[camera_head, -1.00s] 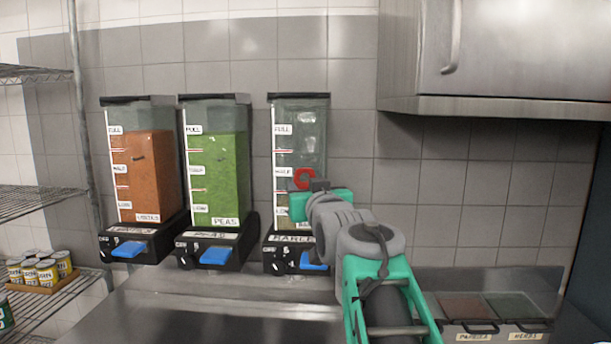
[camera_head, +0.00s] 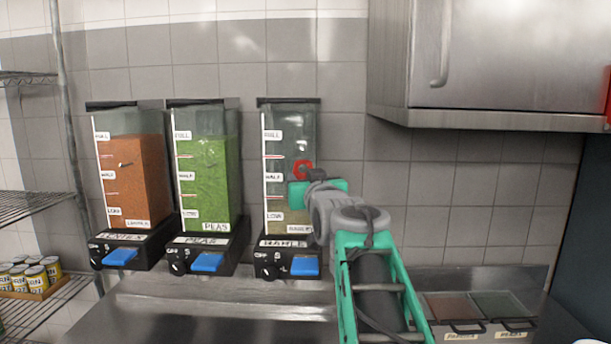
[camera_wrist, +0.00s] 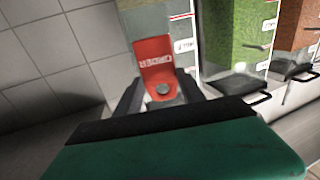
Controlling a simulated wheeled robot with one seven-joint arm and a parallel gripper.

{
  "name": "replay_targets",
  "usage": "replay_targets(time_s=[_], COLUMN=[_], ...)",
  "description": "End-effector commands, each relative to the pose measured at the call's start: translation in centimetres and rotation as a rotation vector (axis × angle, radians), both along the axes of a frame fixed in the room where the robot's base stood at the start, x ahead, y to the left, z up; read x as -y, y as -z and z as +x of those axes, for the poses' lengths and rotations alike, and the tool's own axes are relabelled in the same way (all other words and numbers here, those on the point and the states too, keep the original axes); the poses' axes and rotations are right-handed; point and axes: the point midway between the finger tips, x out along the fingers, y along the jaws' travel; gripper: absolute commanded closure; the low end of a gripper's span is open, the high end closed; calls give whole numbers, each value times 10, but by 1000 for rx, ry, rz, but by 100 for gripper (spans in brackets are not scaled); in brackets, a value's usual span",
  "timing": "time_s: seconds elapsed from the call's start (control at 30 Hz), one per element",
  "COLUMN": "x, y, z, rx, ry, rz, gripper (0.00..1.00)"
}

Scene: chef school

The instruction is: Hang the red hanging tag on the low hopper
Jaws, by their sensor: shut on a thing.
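My gripper (camera_head: 310,178) is shut on the red hanging tag (camera_head: 303,168), in front of the right-hand hopper (camera_head: 291,140). In the wrist view the tag (camera_wrist: 155,62) stands up between the fingers (camera_wrist: 163,95) with "ORDER" on it. The right-hand hopper is mostly clear, with a little pale filling near its bottom; this is the low one. My gripper hides part of its lower right. The orange-filled hopper (camera_head: 132,180) and the green peas hopper (camera_head: 207,180) to its left are filled much higher. I cannot tell whether the tag touches the hopper.
Blue levers (camera_head: 207,262) stick out at the hopper bases above a steel counter (camera_head: 200,305). A steel cabinet (camera_head: 490,60) hangs at upper right. Lidded spice bins (camera_head: 480,310) sit at lower right. A wire shelf (camera_head: 35,205) with yellow cans (camera_head: 35,268) stands at left.

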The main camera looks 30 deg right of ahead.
Motion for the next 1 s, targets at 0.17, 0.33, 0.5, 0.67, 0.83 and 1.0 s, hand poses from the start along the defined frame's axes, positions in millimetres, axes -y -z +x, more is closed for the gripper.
replay_targets(time_s=[0.17,0.33,0.5,0.67,0.83,1.0], x=[8,15,22,28,31,32], y=[-1,0,1,10,14,13], z=[10,20,29,37,41,42], rx=[-2,-2,-2,-1,1,1], ry=[0,0,0,0,0,0], rz=[1,1,1,0,-1,-1], gripper=[92,92,92,92,92,92])
